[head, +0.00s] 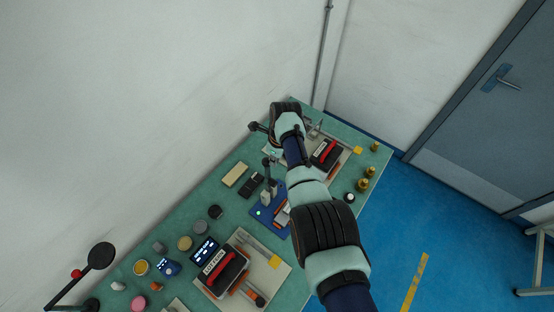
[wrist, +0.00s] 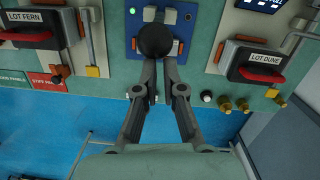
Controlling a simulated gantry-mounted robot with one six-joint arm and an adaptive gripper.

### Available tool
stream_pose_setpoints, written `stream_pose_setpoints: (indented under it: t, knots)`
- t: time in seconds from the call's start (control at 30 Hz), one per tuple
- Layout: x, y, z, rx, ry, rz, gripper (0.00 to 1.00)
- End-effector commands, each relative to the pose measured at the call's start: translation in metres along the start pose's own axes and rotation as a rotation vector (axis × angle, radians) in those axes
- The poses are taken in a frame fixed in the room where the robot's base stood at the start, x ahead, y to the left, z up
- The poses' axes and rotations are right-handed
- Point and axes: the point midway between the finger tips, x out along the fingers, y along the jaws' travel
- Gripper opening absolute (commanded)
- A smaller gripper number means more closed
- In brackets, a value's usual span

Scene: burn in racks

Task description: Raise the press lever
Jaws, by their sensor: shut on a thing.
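The press is a blue-based fixture; its blue base shows in the wrist view (wrist: 184,18) and in the middle of the bench in the head view (head: 258,215), with a small green light on it. The press lever's round black knob (wrist: 156,41) is at the top middle of the wrist view. My gripper (wrist: 158,60) has its two grey fingers closed together at this knob, which hides the fingertips and most of the lever shaft. In the head view my arm reaches over the bench and the grip itself is too small to make out.
A LOT FERN box (wrist: 30,30) with a red handle stands left of the press, and a LOT DUNE box (wrist: 262,62) right of it. Brass pieces (wrist: 242,105) lie near the bench's front edge. Several small pots and a lamp (head: 101,256) occupy the bench's near end.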

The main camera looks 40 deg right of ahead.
Motion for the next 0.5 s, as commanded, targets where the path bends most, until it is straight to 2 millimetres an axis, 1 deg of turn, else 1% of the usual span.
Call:
stream_pose_setpoints:
  t: [0.03,0.07,0.17,0.23,0.37,0.5]
  knots:
    - [0.005,0.004,0.008,-0.007,-0.018,-0.003,0.00]
    - [0.005,0.004,0.008,-0.007,-0.018,-0.002,0.00]
    - [0.001,0.004,0.008,-0.007,-0.017,-0.002,0.00]
    - [-0.007,0.004,0.010,-0.008,-0.017,-0.003,0.00]
    - [-0.032,0.003,0.014,-0.009,-0.016,-0.006,0.00]
    - [-0.063,0.002,0.016,-0.008,-0.008,-0.004,0.00]
